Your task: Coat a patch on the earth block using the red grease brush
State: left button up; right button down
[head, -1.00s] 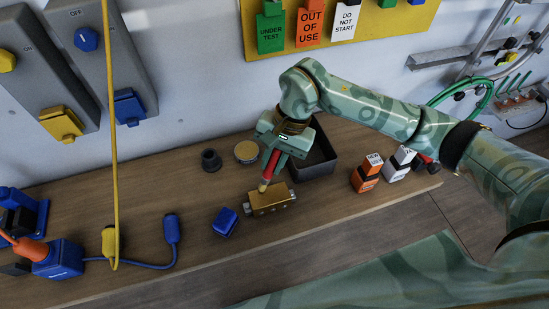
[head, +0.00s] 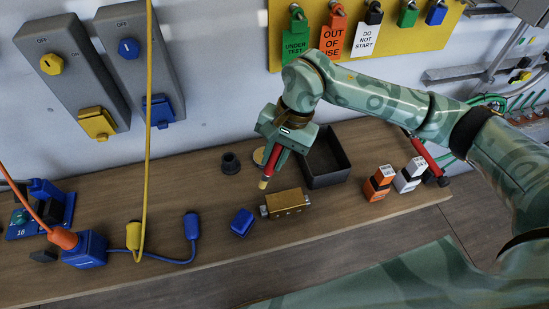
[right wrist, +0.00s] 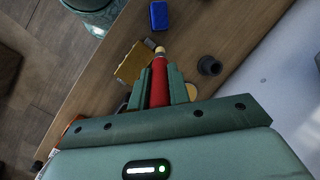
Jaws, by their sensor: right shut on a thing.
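The earth block, a small brass-coloured block (head: 289,201), lies on the wooden bench; it also shows in the right wrist view (right wrist: 132,63). My right gripper (head: 274,160) is shut on the red grease brush (head: 269,170), which points down with its pale tip lowest. In the right wrist view the red handle (right wrist: 159,84) lies between the fingers. I cannot make out a coated patch on the block. My left gripper is not in view.
A dark open tray (head: 325,181) stands behind the block to the right. A dark cup (head: 230,164) and a round tan disc (head: 262,155) are behind the brush. A blue block (head: 242,222) lies left. A yellow cord (head: 148,120) hangs left.

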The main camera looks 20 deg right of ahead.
jog(key=shift+a+p+v, duration=0.25)
jog(key=shift+p+v, duration=0.4)
jog(key=shift+v, duration=0.6)
jog(key=shift+s, duration=0.1)
jog(key=s, duration=0.1)
jog(key=s+d+f+t, duration=0.1)
jog(key=s, duration=0.1)
jog(key=shift+d, duration=0.15)
